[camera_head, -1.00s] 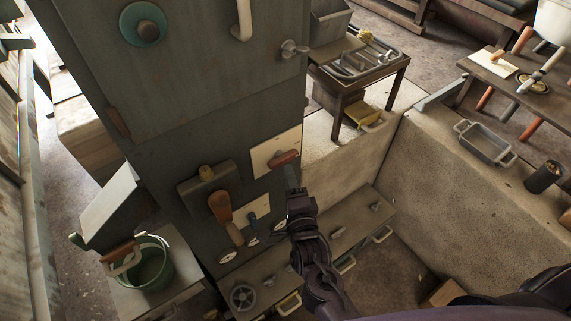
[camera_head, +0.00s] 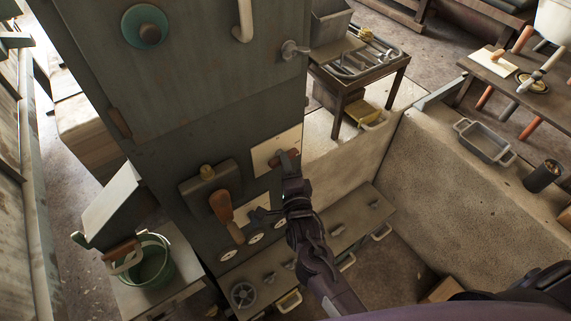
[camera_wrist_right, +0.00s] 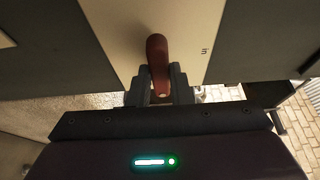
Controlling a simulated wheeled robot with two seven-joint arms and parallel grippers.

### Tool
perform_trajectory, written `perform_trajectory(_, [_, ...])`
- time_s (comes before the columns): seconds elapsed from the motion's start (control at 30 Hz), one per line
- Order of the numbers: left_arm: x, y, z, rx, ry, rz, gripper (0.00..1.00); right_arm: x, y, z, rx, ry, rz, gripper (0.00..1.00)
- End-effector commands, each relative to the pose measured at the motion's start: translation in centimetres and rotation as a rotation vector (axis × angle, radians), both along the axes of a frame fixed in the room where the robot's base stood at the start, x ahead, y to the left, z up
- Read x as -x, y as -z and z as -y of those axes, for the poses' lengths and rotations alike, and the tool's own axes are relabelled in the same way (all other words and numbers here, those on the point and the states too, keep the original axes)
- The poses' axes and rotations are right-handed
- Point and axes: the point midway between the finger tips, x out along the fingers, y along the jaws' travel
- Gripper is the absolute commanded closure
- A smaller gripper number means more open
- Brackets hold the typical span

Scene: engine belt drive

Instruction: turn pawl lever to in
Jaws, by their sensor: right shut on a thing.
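The pawl lever (camera_wrist_right: 157,52) has a dark red handle and sits on a pale plate (camera_wrist_right: 115,25). The plate bears the word "in" to the right of the lever in the wrist view. There the handle points down the picture, not toward the word. My right gripper (camera_wrist_right: 160,86) has one finger on each side of the handle's lower end and is shut on it. In the head view the lever (camera_head: 285,158) shows partly above my right gripper (camera_head: 290,168), on the pale plate (camera_head: 266,152) of the dark cabinet. My left gripper is not in view.
A ledge with small knobs (camera_head: 345,235) runs below. A green bucket (camera_head: 150,262) stands at left, and a low wall (camera_head: 450,190) at right.

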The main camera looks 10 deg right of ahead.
Motion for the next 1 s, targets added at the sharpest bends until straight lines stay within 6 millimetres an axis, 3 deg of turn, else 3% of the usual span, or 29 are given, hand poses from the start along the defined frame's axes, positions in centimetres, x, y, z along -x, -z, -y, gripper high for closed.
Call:
perform_trajectory(0.47, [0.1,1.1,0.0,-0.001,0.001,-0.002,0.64,0.0,0.4,0.0,0.110,-0.001,0.045,1.00])
perform_trajectory(1.0, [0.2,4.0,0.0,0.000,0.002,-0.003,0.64,-0.1,0.9,0.2,0.562,-0.002,0.230,1.00])
